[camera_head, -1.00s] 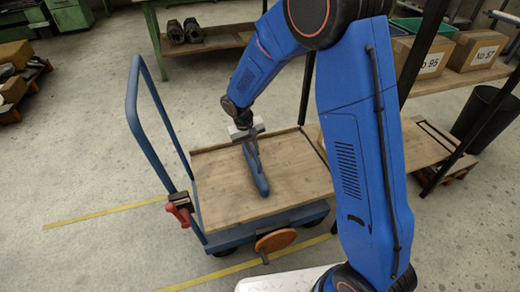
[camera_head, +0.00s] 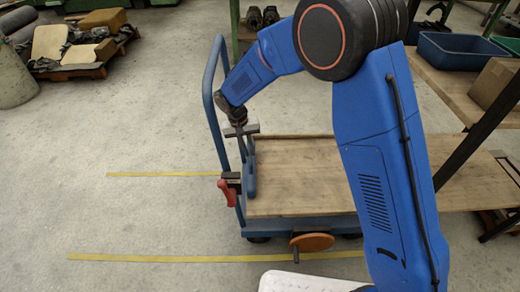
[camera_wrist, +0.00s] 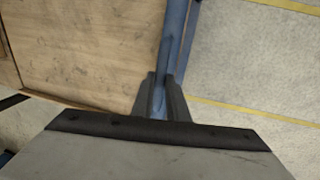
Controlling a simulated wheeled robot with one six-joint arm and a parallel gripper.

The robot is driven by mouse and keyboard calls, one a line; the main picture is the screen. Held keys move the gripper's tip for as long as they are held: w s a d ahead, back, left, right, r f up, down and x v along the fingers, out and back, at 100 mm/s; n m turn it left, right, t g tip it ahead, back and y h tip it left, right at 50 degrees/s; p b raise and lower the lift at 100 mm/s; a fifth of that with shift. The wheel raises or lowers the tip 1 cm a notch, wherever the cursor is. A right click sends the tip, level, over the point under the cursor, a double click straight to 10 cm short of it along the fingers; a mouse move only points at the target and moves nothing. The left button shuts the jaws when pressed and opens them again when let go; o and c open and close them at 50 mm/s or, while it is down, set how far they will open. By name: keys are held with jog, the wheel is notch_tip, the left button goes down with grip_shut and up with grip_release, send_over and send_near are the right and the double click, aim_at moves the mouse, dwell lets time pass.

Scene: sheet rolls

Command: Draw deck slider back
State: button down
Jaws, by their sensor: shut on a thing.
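The deck slider, a blue bar (camera_head: 251,182), stands at the left edge of the cart's wooden deck (camera_head: 305,170), beside the blue push handle (camera_head: 212,100). My gripper (camera_head: 247,142) is over it, its jaws shut on the bar. In the wrist view my gripper (camera_wrist: 160,98) has its dark fingers on either side of the blue bar (camera_wrist: 171,45), with the wooden deck (camera_wrist: 80,50) to the left and floor to the right. The lower part of the bar is hidden by the gripper there.
A red lever on a dark clamp (camera_head: 227,190) sits at the deck's left side. An orange handwheel (camera_head: 312,242) is on the front. A shelf (camera_head: 455,85) with a blue bin (camera_head: 455,52) stands right.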

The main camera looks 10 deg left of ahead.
jog(key=shift+a, duration=0.3)
jog(key=shift+r, duration=0.1)
jog(key=c, duration=1.7)
grip_release()
jog(key=shift+s+a, duration=0.1)
jog(key=shift+a, duration=0.05)
jog(key=shift+d, duration=0.2)
jog(key=w+d, duration=0.3)
jog(key=d, duration=1.1)
jog(key=w+d, duration=0.3)
jog(key=d, duration=1.1)
jog(key=a+r, duration=0.1)
jog(key=r, duration=0.4)
jog(key=a+r, duration=0.1)
jog(key=r, duration=0.5)
jog(key=s+a+r, duration=0.1)
jog(key=r, duration=0.4)
jog(key=shift+a+r, duration=0.15)
jog(key=shift+a, duration=0.15)
